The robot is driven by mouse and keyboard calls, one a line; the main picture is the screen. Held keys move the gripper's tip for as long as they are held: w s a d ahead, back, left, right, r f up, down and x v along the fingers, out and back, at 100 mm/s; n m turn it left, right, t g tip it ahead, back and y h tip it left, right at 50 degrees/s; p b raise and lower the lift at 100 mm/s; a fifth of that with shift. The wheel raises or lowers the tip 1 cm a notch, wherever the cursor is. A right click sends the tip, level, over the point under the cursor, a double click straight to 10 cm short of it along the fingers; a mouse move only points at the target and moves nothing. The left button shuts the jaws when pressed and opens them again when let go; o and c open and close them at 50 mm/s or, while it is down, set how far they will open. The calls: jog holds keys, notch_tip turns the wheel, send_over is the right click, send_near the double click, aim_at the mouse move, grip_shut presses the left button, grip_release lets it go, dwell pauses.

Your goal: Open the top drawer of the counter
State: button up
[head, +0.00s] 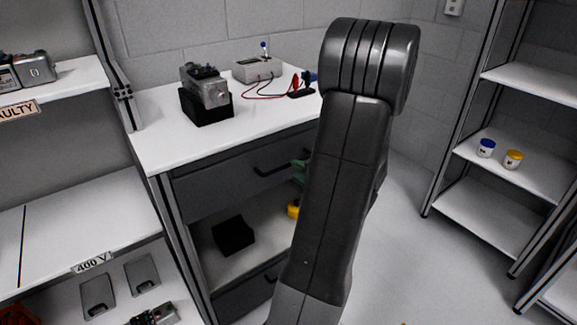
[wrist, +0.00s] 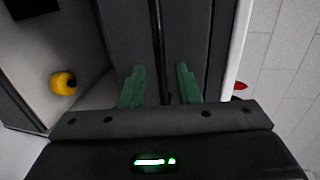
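The counter (head: 165,145) has a white top and a dark grey top drawer (head: 215,182) that looks flush with its frame. A black bar handle (head: 272,171) runs along the drawer front. My gripper's green fingers (head: 300,170) show at the handle's right part; my arm hides the rest. In the wrist view my gripper (wrist: 160,85) is open, its two green fingers apart. The dark handle (wrist: 160,45) runs between them, with a gap visible on each side. The drawer front (wrist: 205,45) fills the middle of that view. Whether a finger touches the handle cannot be told.
A black box (head: 233,235) and a yellow object (head: 293,209) sit on the open shelf below the drawer. Instruments with a red lead (head: 265,95) stand on the counter. Shelving (head: 500,185) stands at right. Floor (head: 405,225) between is clear.

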aim_at(288, 165)
jog(key=x, duration=0.5)
jog(key=shift+w+a, duration=0.2)
jog(key=shift+w, duration=0.1)
grip_shut()
